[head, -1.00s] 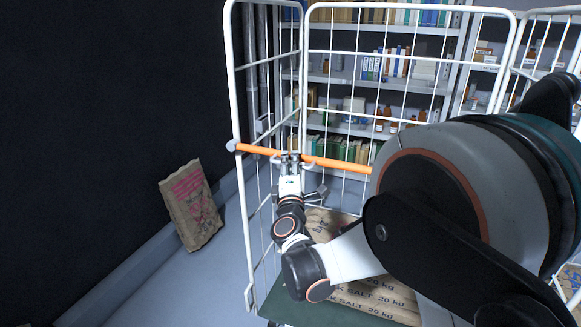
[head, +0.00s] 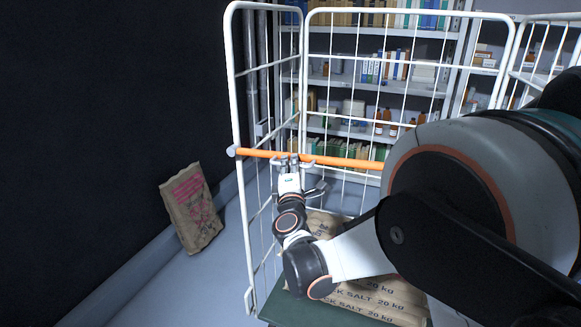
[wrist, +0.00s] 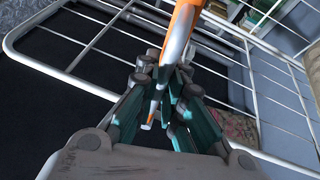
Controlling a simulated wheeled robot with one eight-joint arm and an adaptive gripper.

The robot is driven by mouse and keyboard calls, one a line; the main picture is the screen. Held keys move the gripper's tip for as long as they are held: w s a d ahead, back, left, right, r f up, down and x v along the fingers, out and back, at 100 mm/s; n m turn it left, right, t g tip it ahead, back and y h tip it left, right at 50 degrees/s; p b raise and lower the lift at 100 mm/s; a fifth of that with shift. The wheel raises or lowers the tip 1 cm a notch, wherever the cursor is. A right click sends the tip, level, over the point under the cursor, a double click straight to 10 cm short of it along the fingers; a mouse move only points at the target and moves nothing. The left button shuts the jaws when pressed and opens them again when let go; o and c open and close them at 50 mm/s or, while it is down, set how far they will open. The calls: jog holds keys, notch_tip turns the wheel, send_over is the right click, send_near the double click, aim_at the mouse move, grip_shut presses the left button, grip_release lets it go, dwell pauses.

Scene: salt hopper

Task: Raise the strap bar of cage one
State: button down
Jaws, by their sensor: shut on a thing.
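The strap bar (head: 345,162) is an orange rod across the front of the white wire cage (head: 235,90). Its grey left end (head: 232,151) is at the cage's left front upright, and its right part is hidden behind my arm. My gripper (head: 292,162) is shut on the bar left of its middle. In the wrist view, the bar (wrist: 184,22) runs down between my gripper's fingers (wrist: 167,88), with its pale end below them. I cannot tell which cage number this is.
Salt sacks (head: 375,298) lie on the cage's dark green base (head: 315,312). A brown sack (head: 190,207) leans by the dark wall at left. Shelves (head: 350,80) with books and bottles stand behind. Another white cage (head: 548,45) is at right. Grey floor is clear at left.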

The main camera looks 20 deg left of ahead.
jog(key=r+n+p, duration=0.1)
jog(key=r, duration=0.1)
jog(key=a+r+n+g+p, duration=0.1)
jog(key=r+p, duration=0.1)
jog(key=r, duration=0.1)
jog(key=r+n+p, duration=0.1)
jog(key=r+p, duration=0.1)
jog(key=shift+a+r, duration=0.2)
jog(key=shift+a, duration=0.15)
jog(key=a+r+n+g+h+p, duration=0.2)
jog(key=a+r+n+p, duration=0.3)
jog(key=a, duration=0.4)
jog(key=w+a+r+n+g+h+p, duration=0.1)
jog(key=a+r+n+g+h+p, duration=0.1)
jog(key=a+r+n+p, duration=0.3)
jog(key=shift+w+a+r+p, duration=0.25)
jog(key=shift+a+r+p, duration=0.5)
jog(key=shift+a+r, duration=1.05)
jog(key=shift+a+f, duration=0.25)
jog(key=shift+a, duration=0.1)
jog(key=c, duration=1.7)
grip_release()
jog(key=shift+a+f, duration=0.1)
jog(key=shift+a, duration=0.05)
